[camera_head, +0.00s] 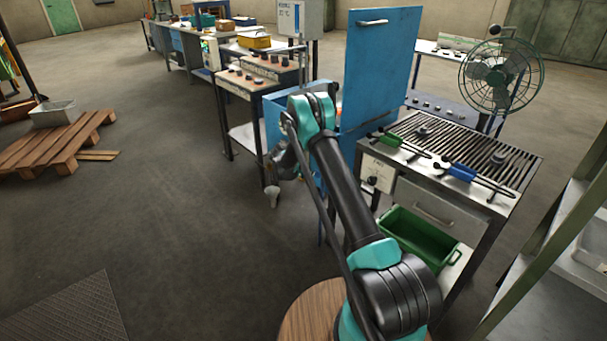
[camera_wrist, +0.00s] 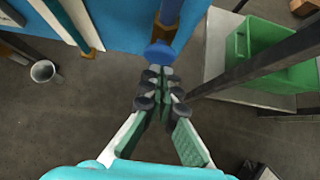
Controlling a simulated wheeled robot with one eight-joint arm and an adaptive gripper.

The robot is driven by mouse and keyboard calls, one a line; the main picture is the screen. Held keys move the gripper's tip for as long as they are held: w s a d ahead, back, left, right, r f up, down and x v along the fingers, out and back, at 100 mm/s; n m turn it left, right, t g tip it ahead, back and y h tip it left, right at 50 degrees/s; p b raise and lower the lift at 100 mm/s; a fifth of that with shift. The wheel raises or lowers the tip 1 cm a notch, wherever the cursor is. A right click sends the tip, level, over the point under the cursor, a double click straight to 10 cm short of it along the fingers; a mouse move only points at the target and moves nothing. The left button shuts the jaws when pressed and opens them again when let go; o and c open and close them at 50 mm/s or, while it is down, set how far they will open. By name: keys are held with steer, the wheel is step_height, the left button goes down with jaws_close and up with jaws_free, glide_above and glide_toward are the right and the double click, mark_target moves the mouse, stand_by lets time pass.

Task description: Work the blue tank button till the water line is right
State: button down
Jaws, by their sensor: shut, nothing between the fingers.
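The blue button (camera_wrist: 160,53) shows in the wrist view as a round blue knob, right in front of my fingertips. My gripper (camera_wrist: 162,75) is shut and empty, its fingertips close under the button; I cannot tell whether they touch it. The blue tank (camera_wrist: 120,22) fills the top of the wrist view. In the head view the blue tank (camera_head: 273,118) stands in the middle with its tall blue panel (camera_head: 380,65) upright; my arm covers much of its front. The button and the water line are hidden in the head view.
Right of the tank is a grated bench (camera_head: 460,150) with tongs, and a green bin (camera_head: 418,238) below. Open floor lies to the left.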

steer(key=shift+w+d, duration=0.5)
steer(key=shift+d, duration=0.1)
steer(key=shift+d, duration=0.1)
steer(key=shift+w+d, duration=0.5)
steer(key=shift+d, duration=0.15)
stand_by(2.8)
steer(key=s+a+f+v, duration=0.1)
steer(key=f+v, duration=0.1)
steer(key=v, duration=1)
steer(key=shift+s+a+r, duration=0.25)
steer(key=shift+s+a, duration=0.05)
steer(key=shift+a, duration=0.3)
steer(key=shift+r, duration=0.1)
